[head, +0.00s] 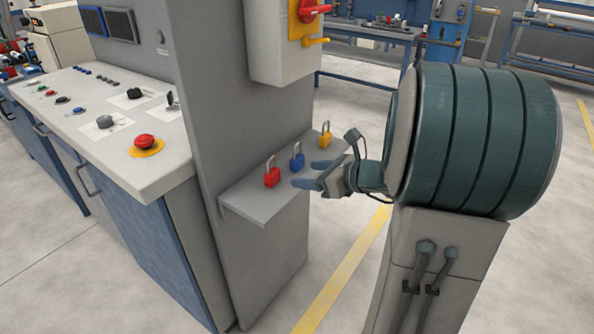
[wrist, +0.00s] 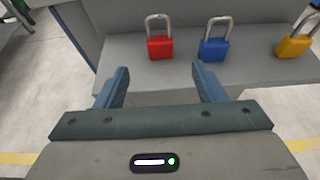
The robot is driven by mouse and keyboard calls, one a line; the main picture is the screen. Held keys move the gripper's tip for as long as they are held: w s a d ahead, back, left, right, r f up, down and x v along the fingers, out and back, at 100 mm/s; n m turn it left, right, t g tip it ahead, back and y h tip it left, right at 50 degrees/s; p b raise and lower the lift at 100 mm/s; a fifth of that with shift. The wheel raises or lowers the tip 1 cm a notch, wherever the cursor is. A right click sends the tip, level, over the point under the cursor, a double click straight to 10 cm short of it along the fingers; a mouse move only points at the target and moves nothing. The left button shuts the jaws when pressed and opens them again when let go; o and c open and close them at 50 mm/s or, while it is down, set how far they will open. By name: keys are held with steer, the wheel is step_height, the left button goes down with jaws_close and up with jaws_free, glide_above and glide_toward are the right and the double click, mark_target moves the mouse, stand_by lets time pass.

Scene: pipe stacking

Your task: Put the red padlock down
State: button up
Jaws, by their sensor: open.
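The red padlock (head: 272,177) stands upright on a small grey shelf (head: 245,207) on the side of the control cabinet. It also shows in the wrist view (wrist: 159,46), ahead of my gripper and between the lines of its two fingers. My gripper (head: 308,174) is open and empty, with its blue-grey fingertips pointing at the shelf. In the wrist view the gripper (wrist: 160,80) is apart from the red padlock, with a gap of bare shelf between them.
A blue padlock (head: 297,159) and a yellow padlock (head: 325,138) stand on the same shelf to the right of the red one. A grey box with a red switch (head: 312,10) hangs above the shelf. The control panel (head: 90,125) is at the left.

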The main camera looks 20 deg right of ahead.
steer(key=s+a+f+n+g, duration=0.2)
steer(key=s+a+n+g, duration=0.5)
steer(key=s+a+n, duration=0.5)
steer(key=s+d+f+n+g+h, duration=0.1)
steer(key=s+n+h, duration=0.3)
steer(key=n, duration=0.4)
steer(key=s+d+f+n+g+h, duration=0.1)
steer(key=s+d+n+h, duration=0.2)
steer(key=n, duration=0.5)
steer(key=shift+s+d+n+h, duration=0.3)
steer(key=shift+s+n+h, duration=0.1)
steer(key=shift+h, duration=0.1)
